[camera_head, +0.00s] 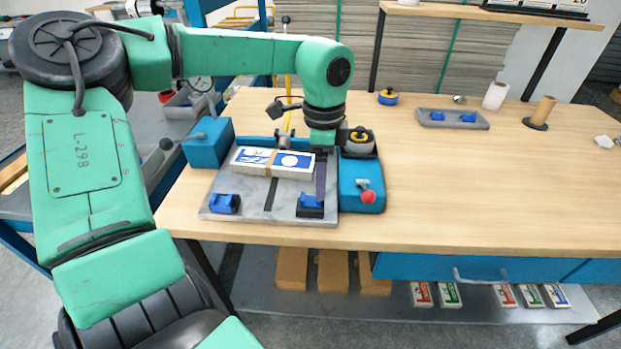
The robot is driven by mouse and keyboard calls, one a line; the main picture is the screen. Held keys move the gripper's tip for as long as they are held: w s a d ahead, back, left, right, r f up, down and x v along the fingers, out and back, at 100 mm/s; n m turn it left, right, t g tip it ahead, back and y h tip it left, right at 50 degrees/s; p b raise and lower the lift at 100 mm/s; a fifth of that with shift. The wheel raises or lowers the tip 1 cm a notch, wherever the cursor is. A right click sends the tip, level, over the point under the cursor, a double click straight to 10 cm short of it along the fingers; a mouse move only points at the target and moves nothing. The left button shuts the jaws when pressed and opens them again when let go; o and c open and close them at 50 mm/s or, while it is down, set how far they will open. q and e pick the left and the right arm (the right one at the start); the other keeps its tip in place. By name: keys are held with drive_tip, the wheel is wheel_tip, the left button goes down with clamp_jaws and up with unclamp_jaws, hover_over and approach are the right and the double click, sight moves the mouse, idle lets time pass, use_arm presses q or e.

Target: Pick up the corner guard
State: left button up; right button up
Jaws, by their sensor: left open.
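Two small blue pieces that look like corner guards lie in a grey tray (427,124) at the back right of the table: one on the left (438,117) and one on the right (468,117). Two similar blue pieces sit at the front corners of the grey fixture plate, one at the left (225,203) and one at the right (311,201). My left gripper (322,172) points down over the right part of the fixture, just right of a white and blue stack (262,163). Its fingers are dark and partly hard to make out. My right gripper is not seen.
The grey fixture plate (255,214) stands at the table's left, with a blue block (207,142) and a blue unit with a red knob (360,190) beside it. Rolls (495,96) stand at the back.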

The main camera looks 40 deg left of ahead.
sight(311, 202)
use_arm(q)
wheel_tip(311, 202, down, 5)
drive_tip(key=shift+a+r+p, duration=0.1)
drive_tip(key=shift+a+p, duration=0.05)
drive_tip(key=shift+p, duration=0.15)
drive_tip(key=shift+s, duration=0.1)
drive_tip(key=c, duration=0.9)
drive_tip(key=shift+c, duration=0.2)
